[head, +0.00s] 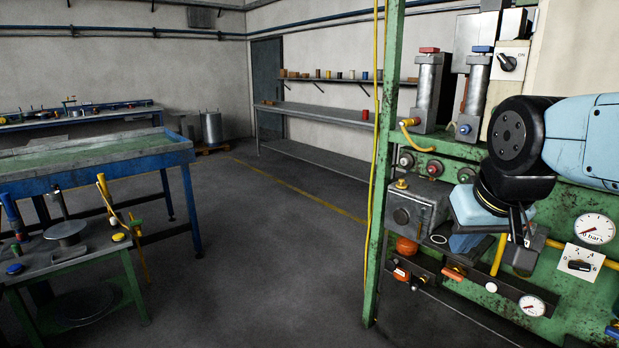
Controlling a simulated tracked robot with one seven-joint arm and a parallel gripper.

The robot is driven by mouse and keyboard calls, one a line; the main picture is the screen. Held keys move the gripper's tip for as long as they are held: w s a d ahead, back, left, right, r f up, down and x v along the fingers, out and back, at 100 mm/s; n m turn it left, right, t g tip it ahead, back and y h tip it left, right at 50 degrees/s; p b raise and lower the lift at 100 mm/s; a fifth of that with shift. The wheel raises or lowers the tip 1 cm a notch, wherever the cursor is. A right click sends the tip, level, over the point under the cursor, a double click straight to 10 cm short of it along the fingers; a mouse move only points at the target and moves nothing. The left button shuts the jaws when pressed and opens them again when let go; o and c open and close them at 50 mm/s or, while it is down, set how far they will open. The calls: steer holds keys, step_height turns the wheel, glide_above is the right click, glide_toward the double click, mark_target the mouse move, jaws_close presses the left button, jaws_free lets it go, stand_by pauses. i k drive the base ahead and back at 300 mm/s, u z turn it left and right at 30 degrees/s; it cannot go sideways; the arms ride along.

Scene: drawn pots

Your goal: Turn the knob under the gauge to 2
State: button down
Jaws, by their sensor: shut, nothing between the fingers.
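A round white gauge (594,229) marked "bars" is on the green panel at the right. Under it is a white plate with a black knob (579,265) and small numbers around it. The knob's grip lies roughly level; which number it points to is too small to tell. My gripper (523,262) is shut and empty, pointing down in front of the panel, to the left of the knob and apart from it in the picture. Its depth from the panel is unclear.
A second gauge (532,305) sits lower, on a dark rail with red and orange fittings. A yellow pipe (499,254) runs beside my gripper. A grey box (413,213) and several valves (434,168) are to the left. An ON switch (508,62) is above.

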mark_target(578, 265)
steer(key=u, duration=1.45)
steer(key=i, duration=0.05)
steer(key=z, duration=2.75)
